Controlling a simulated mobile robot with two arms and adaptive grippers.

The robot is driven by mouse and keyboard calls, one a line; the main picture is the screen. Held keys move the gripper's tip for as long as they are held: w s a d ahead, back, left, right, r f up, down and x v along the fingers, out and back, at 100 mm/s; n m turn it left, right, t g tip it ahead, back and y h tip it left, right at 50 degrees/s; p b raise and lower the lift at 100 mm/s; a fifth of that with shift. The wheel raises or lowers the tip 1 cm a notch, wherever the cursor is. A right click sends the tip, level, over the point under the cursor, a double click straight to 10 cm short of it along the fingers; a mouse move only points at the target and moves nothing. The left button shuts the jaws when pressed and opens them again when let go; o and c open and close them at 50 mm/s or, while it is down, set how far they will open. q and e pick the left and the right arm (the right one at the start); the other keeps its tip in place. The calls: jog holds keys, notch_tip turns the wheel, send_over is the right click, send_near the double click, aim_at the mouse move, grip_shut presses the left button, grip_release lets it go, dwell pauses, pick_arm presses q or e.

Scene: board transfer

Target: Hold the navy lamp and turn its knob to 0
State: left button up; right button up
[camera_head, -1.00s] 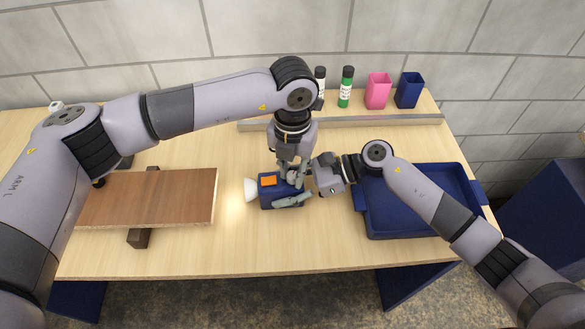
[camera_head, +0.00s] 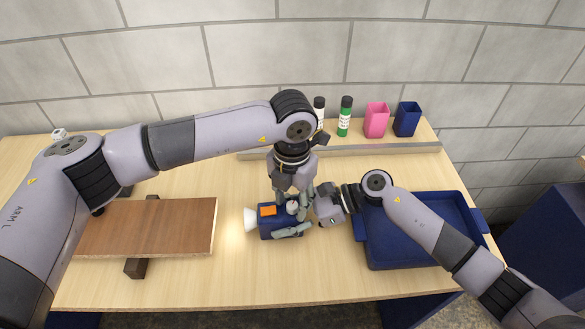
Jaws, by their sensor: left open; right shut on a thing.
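The navy lamp (camera_head: 268,228) stands on the table near the middle. It has an orange patch (camera_head: 268,211) on top and a white flared head (camera_head: 250,219) facing left. My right gripper (camera_head: 297,218) reaches in from the right and is shut on the lamp body, one grey finger along its near side. My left gripper (camera_head: 290,199) points down over the right part of the lamp's top and is open, around or just above a small grey knob (camera_head: 292,207). The fingers partly hide the knob, and I cannot read its setting.
A navy tray (camera_head: 412,262) lies to the right on the table. A brown board (camera_head: 160,225) rests on dark supports at the left. A grey rail (camera_head: 400,149) runs along the back, with a green bottle (camera_head: 344,118), a pink cup (camera_head: 376,120) and a navy cup (camera_head: 407,120) behind it.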

aim_at(293, 204)
pick_arm(q)
jog(key=m, duration=0.9)
jog(key=shift+r+m, duration=0.4)
jog(key=shift+m, duration=0.2)
notch_tip(293, 204, up, 11)
jog(key=shift+r, duration=0.1)
pick_arm(e)
jog(key=o, duration=1.4)
